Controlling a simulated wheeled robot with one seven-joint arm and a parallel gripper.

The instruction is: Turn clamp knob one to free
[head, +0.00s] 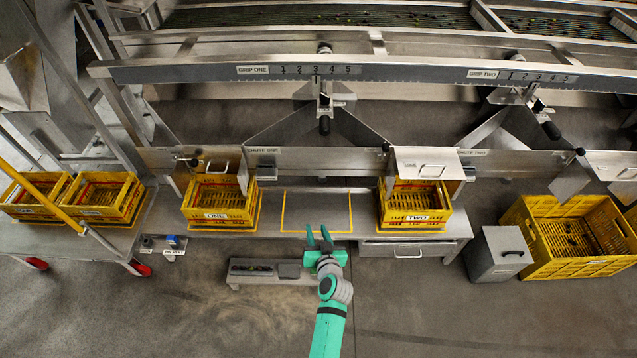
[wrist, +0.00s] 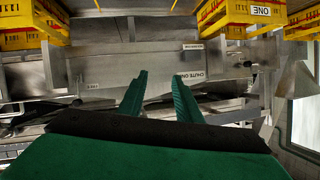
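A beam labelled GRIP ONE (head: 253,70), with a scale from 1 to 5, runs across the top of the head view. Under its scale hangs a bracket with a dark rounded knob (head: 324,125); I cannot read a label on it, so whether it is clamp knob one is unclear. My gripper (head: 319,233) is well below it in the picture, over the front of the bench, apart from it and empty. Its two green fingers stand apart in the wrist view (wrist: 159,80), facing the upside-down CHUTE ONE plate (wrist: 120,80). The knob cannot be made out there.
Crate ONE (head: 216,215) and crate TWO (head: 413,216) stand on the bench on either side of a yellow-outlined empty space (head: 317,212). A low step (head: 262,273) lies beside my arm. A grey bin (head: 497,255) and large yellow crate (head: 570,265) stand at right.

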